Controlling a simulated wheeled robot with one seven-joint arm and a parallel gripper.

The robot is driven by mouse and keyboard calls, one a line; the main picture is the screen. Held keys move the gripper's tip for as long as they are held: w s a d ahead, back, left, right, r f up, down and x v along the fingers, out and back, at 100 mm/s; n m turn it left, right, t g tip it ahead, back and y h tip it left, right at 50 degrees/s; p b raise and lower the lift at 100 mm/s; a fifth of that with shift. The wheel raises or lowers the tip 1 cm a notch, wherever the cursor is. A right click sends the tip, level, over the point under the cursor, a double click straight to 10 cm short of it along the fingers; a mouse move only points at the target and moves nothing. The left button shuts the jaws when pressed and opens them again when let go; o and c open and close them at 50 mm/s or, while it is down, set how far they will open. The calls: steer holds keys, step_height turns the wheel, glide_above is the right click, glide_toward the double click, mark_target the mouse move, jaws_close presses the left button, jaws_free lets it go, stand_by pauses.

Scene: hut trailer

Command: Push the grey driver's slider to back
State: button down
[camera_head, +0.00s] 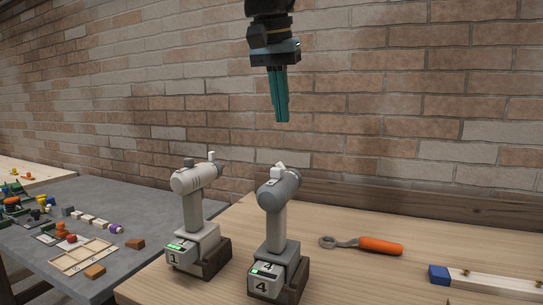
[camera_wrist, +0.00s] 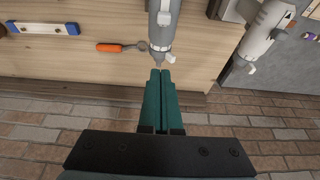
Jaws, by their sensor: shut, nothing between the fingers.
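The grey driver (camera_head: 277,192) stands upright on a dark base with a battery labelled 4 on the wooden table. A small light slider tab (camera_head: 279,168) sits on top of its body. In the wrist view the grey driver (camera_wrist: 162,22) is straight beyond the fingertips, with a light tab (camera_wrist: 168,57) near its nose end. My gripper (camera_head: 282,120) is shut and empty, pointing down above the grey driver and apart from it. Its teal fingers (camera_wrist: 160,72) show together in the wrist view. The slider's exact position in its track is too small to tell.
A lighter driver (camera_head: 189,180), with a battery labelled 1, stands close to the left. An orange-handled tool (camera_head: 380,246) and a blue-ended wooden piece (camera_head: 440,274) lie to the right. A brick wall (camera_head: 400,90) rises behind. A grey table (camera_head: 120,200) at left holds small parts.

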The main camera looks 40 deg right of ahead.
mark_target(276, 168)
steer(key=p+x, duration=0.1)
steer(key=x, duration=0.8)
steer(key=shift+w+f+p, duration=0.15)
steer(key=shift+f+p, duration=0.15)
steer(key=shift+f, duration=0.05)
steer(key=shift+s+a+p, duration=0.25)
steer(key=shift+s+a, duration=0.2)
steer(key=shift+a, duration=0.15)
steer(key=shift+s+a+p, duration=0.2)
steer(key=shift+s+a, duration=0.2)
steer(key=shift+a, duration=0.25)
steer(key=shift+s+a+f, duration=0.15)
steer(key=shift+s+a, duration=0.1)
steer(key=shift+a, duration=0.1)
steer(key=shift+s+a, duration=0.1)
steer(key=shift+a, duration=0.05)
steer(key=shift+s+a, duration=0.55)
steer(key=shift+a, duration=0.35)
steer(key=shift+d, duration=0.1)
